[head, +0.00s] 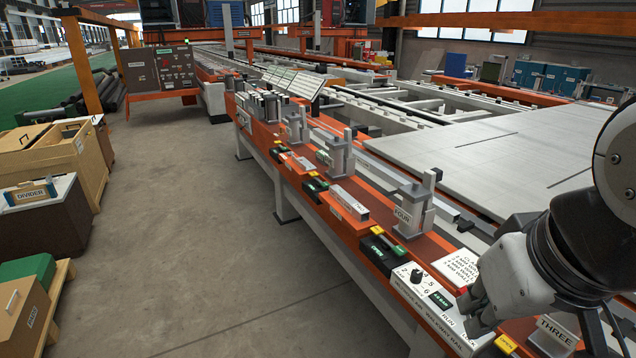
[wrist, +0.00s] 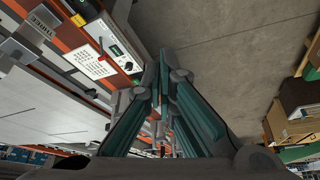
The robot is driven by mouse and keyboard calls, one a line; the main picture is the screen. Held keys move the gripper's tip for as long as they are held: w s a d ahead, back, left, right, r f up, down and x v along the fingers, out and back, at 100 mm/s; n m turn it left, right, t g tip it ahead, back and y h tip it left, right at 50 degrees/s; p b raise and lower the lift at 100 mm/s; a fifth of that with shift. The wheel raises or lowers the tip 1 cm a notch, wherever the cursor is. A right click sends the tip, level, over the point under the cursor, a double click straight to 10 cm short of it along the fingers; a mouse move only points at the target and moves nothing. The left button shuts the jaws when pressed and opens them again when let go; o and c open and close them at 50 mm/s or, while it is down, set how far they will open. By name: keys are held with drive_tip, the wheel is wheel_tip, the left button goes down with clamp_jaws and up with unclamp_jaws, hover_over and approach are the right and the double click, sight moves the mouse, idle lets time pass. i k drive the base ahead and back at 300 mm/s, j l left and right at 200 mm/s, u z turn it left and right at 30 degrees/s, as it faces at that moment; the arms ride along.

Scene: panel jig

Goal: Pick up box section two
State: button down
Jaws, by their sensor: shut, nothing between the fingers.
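Two short light-grey box sections lie on the orange bench (head: 376,262) in the head view. The nearer one (head: 349,203) has a small label on its end, and the farther one (head: 296,162) lies further up the bench. Their labels are too small to read, so I cannot tell which is box section two. My gripper (head: 474,328) is at the lower right, near the white control panel (head: 425,290) and to the right of both sections. In the wrist view my gripper (wrist: 165,62) has its fingers together and empty.
Upright grey fixtures stand along the bench, one marked FOUR (head: 408,207) and one marked THREE (head: 556,332). A large grey panel (head: 530,155) lies behind them. The concrete floor (head: 215,235) left of the bench is clear. Wooden boxes (head: 60,150) stand at the far left.

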sight(358, 211)
drive_tip(key=i+j, duration=0.15)
drive_tip(key=i, duration=0.25)
drive_tip(key=i+j, duration=0.2)
drive_tip(key=i, duration=0.2)
drive_tip(key=i+j, duration=0.15)
drive_tip(key=i, duration=0.25)
drive_tip(key=i+j, duration=0.2)
drive_tip(key=i, duration=0.2)
